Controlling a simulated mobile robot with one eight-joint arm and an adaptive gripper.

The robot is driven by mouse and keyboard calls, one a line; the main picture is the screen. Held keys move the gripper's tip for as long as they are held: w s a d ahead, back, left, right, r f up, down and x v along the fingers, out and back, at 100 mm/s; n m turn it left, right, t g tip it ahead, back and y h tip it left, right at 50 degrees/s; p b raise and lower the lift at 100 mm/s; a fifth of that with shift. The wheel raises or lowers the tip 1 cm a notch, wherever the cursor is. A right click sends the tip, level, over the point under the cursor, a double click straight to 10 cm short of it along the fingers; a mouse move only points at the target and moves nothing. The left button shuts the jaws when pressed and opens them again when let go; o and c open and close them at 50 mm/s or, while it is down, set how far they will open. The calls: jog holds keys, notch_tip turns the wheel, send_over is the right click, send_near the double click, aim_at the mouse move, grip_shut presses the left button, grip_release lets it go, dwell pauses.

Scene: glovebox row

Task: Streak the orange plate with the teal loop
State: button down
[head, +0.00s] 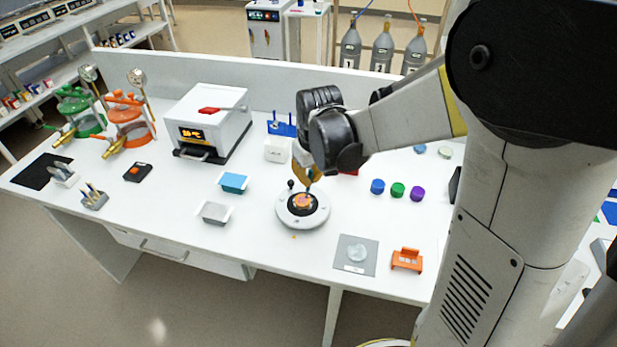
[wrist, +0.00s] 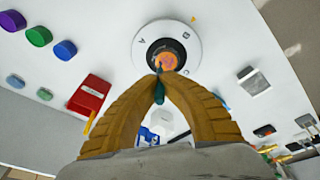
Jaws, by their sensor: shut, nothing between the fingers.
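The orange plate (head: 303,200) lies on the dark centre of a round white turntable (head: 289,219), and it also shows at the top of the wrist view (wrist: 166,61). My gripper (head: 307,180) is over the plate with its fingers pointing down. In the wrist view, its two tan fingers (wrist: 157,72) meet at the tips, just beside the plate. A slim teal piece (wrist: 159,94), which looks like the teal loop, shows in the gap between the fingers. I cannot tell whether its tip touches the plate.
Blue, green and purple caps (head: 397,190) stand right of the turntable. A grey pad with a clear dish (head: 357,253) and an orange holder (head: 407,260) lie front right. Blue (head: 233,183) and grey (head: 215,213) trays lie left. A white heater box (head: 210,115) stands behind.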

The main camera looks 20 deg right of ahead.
aim_at(312, 171)
jog(key=shift+s+d, duration=0.15)
jog(key=shift+d, duration=0.1)
jog(key=shift+w+p+v, duration=0.25)
jog(key=shift+p+v, duration=0.5)
jog(key=shift+v, duration=0.25)
jog(key=shift+w+p+v, duration=0.25)
jog(key=shift+p+v, duration=0.5)
jog(key=shift+v, duration=0.2)
jog(key=shift+w+p+v, duration=0.2)
jog(key=shift+p+v, duration=0.55)
jog(key=shift+v, duration=0.25)
jog(key=shift+r, duration=0.15)
